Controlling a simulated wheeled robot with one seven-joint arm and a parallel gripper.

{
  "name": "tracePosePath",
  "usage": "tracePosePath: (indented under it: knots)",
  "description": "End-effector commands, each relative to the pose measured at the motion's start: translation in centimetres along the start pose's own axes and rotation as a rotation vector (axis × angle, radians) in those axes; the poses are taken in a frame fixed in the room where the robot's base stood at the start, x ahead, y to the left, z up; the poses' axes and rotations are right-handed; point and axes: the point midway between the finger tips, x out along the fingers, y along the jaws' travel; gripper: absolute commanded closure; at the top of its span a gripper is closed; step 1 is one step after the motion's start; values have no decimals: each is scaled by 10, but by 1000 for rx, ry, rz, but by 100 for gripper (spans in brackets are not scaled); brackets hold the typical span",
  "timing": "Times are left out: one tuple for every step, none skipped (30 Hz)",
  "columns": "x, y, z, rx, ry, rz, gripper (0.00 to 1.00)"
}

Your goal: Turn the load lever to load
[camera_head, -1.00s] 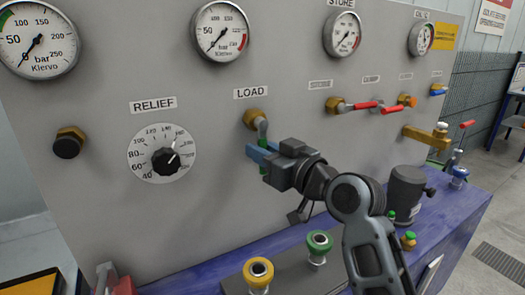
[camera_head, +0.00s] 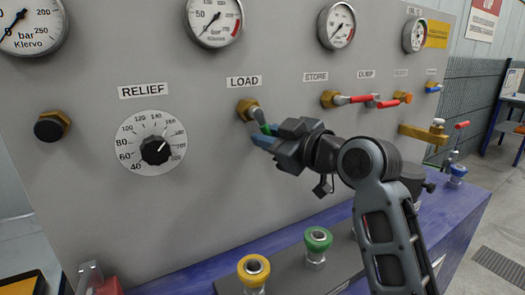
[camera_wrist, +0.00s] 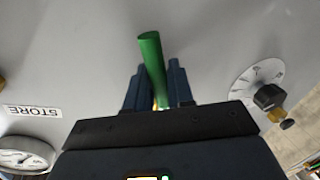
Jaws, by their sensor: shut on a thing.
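The load lever has a green grip (camera_head: 266,129) on a grey stem. It comes out of a brass valve body (camera_head: 247,109) under the LOAD label (camera_head: 244,82) on the grey panel. The lever slants down and to the right from the valve. My gripper (camera_head: 263,139) is shut on the green grip, with its blue fingers on either side. In the wrist view the green grip (camera_wrist: 151,62) stands between the two fingers (camera_wrist: 154,90), its free end past them. Much of the grip is hidden by my gripper in the head view.
The relief dial (camera_head: 151,142) is left of the lever. Red-handled levers (camera_head: 355,99) are to the right at similar height. Green (camera_head: 318,239) and yellow (camera_head: 253,270) capped fittings stand below on the blue bench (camera_head: 190,282). Gauges (camera_head: 213,20) line the panel's top.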

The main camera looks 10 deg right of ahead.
Motion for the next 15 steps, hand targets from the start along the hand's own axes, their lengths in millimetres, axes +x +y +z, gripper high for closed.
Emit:
tracePosePath:
  knots:
    - [-1, 3, 3, -45, -8, 3, 100]
    - [-1, 4, 3, -72, -14, 3, 100]
    - [-2, 6, 2, -109, -21, 3, 100]
    - [-2, 8, 2, -138, -27, 2, 100]
    - [-2, 9, 1, -166, -33, 2, 100]
    - [-3, 12, 1, -203, -41, 4, 100]
    - [-3, 13, 1, -231, -46, 3, 100]
    - [-3, 14, 0, -259, -52, 2, 100]
    - [-4, 16, -1, -297, -58, 2, 100]
    - [-4, 18, -1, -324, -64, 3, 100]
    - [-4, 20, -2, -353, -71, 3, 100]
    - [-4, 22, -3, -391, -78, 3, 100]
    - [-5, 23, -4, -418, -83, 3, 100]
    - [-5, 24, -4, -446, -89, 3, 100]
    - [-6, 26, -5, -484, -96, 2, 100]
